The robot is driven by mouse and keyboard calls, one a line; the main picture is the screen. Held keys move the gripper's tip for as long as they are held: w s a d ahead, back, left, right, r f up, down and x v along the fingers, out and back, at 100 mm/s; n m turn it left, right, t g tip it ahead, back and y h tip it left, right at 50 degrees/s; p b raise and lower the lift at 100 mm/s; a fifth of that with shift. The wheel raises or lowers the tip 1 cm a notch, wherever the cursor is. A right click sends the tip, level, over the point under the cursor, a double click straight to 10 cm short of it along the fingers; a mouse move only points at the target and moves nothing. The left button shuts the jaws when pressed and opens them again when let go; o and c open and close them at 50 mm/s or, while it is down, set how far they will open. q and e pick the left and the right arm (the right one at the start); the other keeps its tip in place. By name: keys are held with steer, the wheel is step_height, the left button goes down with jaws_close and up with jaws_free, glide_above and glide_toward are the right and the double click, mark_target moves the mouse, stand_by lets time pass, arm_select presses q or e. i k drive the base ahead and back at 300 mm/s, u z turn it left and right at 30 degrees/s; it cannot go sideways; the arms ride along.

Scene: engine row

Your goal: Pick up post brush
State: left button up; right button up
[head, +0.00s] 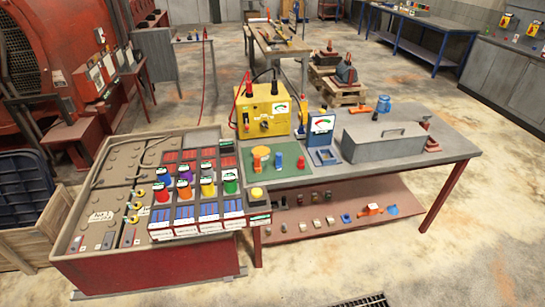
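No gripper of mine shows in the head view. I cannot tell for certain which thing is the post brush. Several small items stand on a green mat (290,178) on the grey workbench: a yellow piece (260,154), a small blue upright piece (278,160) and a small red piece (300,162). A yellow knob-like piece (256,193) sits near the mat's front left corner. They are too small to make out any bristles.
A large battery case (92,232) with coloured cans (184,189) and boxes stands left of the workbench (445,150). A yellow charger (262,112), a blue-framed meter (321,125) and a grey toolbox (383,142) stand on the bench. The lower shelf (350,195) holds small parts. Floor at right is clear.

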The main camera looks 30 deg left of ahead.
mark_target(257, 166)
steer(key=u, duration=0.2)
steer(key=i, duration=0.85)
steer(key=u, duration=1.3)
steer(key=i, duration=0.7)
steer(key=u, duration=0.8)
